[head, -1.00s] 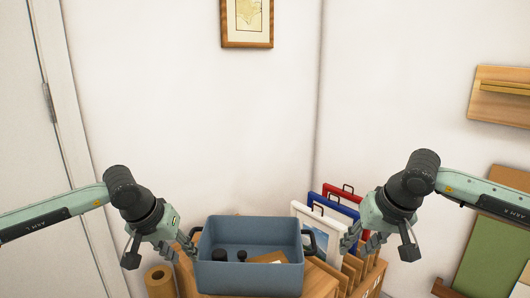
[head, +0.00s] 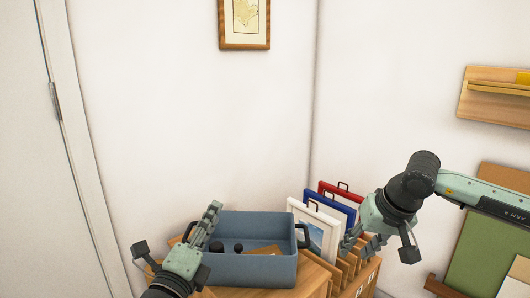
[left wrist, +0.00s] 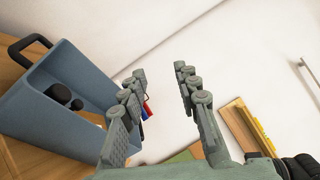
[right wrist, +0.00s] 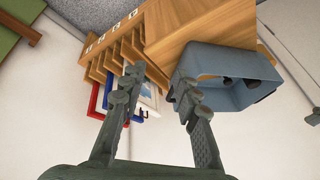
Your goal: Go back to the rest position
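My left gripper (head: 203,232) is in front of the left end of the blue-grey bin (head: 255,272), its fingers pointing up in the head view. In the left wrist view its fingers (left wrist: 160,92) are apart with nothing between them, and the bin (left wrist: 45,125) lies to their left. My right gripper (head: 362,240) is to the right of the bin, near the wooden rack. In the right wrist view its fingers (right wrist: 155,88) are spread and empty, with the bin (right wrist: 225,95) to the right of them. Neither gripper holds the bin.
The bin stands on a wooden cabinet (head: 316,280) and holds dark round items and a brown piece. White (head: 312,236), blue (head: 330,207) and red (head: 342,190) frames stand in a slotted rack. A print (head: 245,22) hangs above. A wall shelf (head: 490,108) and green board (head: 492,250) are right.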

